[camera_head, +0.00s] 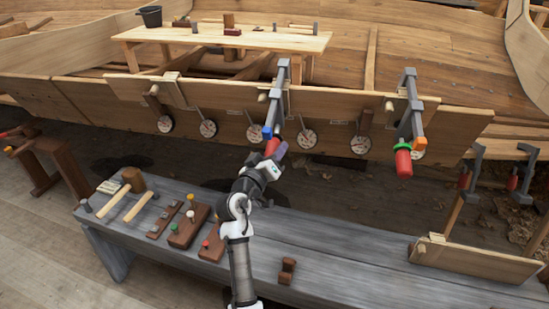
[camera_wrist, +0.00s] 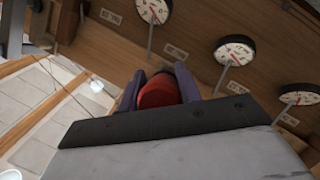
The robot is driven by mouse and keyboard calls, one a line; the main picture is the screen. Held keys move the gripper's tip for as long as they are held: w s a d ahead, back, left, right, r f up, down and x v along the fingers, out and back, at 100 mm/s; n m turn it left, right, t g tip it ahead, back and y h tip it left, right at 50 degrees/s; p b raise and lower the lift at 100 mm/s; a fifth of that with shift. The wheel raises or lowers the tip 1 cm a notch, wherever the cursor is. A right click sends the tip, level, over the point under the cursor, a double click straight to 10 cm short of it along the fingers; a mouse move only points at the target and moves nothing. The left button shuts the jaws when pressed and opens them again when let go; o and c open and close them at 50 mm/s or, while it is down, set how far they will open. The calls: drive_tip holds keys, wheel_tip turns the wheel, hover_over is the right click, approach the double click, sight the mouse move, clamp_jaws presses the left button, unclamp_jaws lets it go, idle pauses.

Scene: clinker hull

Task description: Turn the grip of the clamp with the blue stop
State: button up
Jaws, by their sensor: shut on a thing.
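The clamp with the blue stop (camera_head: 267,131) hangs on the hull plank left of the middle, its grey bar (camera_head: 279,95) upright. Its red grip (camera_head: 272,146) points down towards me. My gripper (camera_head: 277,153) is shut on this grip; the jaws hide part of it. In the wrist view the red grip (camera_wrist: 158,92) sits between the two dark fingers of my gripper (camera_wrist: 160,86). A second clamp (camera_head: 411,105) on the right has a green collar, an orange stop and a red grip (camera_head: 403,163).
Several round dials (camera_head: 307,138) hang along the plank (camera_head: 230,105) near the clamps. A grey bench (camera_head: 330,251) below carries mallets (camera_head: 131,185), wooden blocks (camera_head: 188,226) and a small brown spool (camera_head: 287,270). More clamps (camera_head: 472,168) hang at the right.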

drive_tip(key=shift+n+h+b, duration=0.3)
drive_tip(key=shift+b, duration=0.05)
drive_tip(key=shift+r, duration=0.15)
drive_tip(key=o, duration=1)
drive_tip(key=b+v, duration=0.3)
drive_tip(key=v, duration=1)
drive_tip(key=shift+s+a, duration=0.2)
drive_tip(key=shift+s, duration=0.15)
